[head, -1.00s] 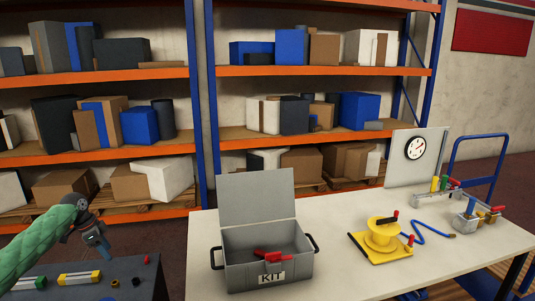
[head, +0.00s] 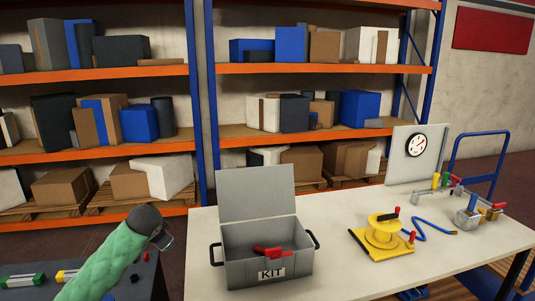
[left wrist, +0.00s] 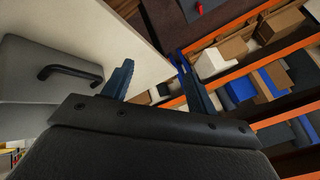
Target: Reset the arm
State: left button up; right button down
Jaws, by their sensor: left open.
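My left arm, in a green sleeve, comes up from the bottom left in the head view. Its gripper (head: 165,241) is mostly hidden behind the dark wrist, left of the white table and above the dark table. In the left wrist view my left gripper (left wrist: 156,75) has its two blue-grey fingers apart, with nothing between them. The grey KIT box (head: 240,272) stands on the white table with its lid up. A red-handled item (head: 270,252) lies inside. The box also shows in the left wrist view (left wrist: 30,75). My right gripper is not seen.
The white table (head: 345,260) carries a yellow reel (head: 382,236), a blue cable, a panel with a gauge (head: 416,146) and clamps at the right. A dark table (head: 150,275) at lower left holds small parts. Loaded shelves (head: 100,155) stand behind.

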pick_arm(q)
jog(key=s+d+f+n+h+b, duration=0.1)
jog(key=s+d+f, duration=0.4)
jog(key=s, duration=0.3)
jog(key=s+d+f+b, duration=0.2)
jog(key=s+d+f, duration=0.25)
jog(key=s, duration=0.35)
jog(key=s+d+f+n+h+b, duration=0.1)
jog(key=s+d+f, duration=0.4)
jog(key=s+f, duration=0.15)
jog(key=s+d+f+n+g+b, duration=0.1)
jog(key=s+d+f+g+b, duration=0.1)
jog(key=s+f, duration=0.7)
jog(key=s+d+f+n+g+h+b, duration=0.1)
jog(key=s+d+f+g+b, duration=0.1)
jog(key=s+f, duration=0.8)
jog(key=s+d+g, duration=0.1)
jog(key=s, duration=0.6)
jog(key=shift+s, duration=0.4)
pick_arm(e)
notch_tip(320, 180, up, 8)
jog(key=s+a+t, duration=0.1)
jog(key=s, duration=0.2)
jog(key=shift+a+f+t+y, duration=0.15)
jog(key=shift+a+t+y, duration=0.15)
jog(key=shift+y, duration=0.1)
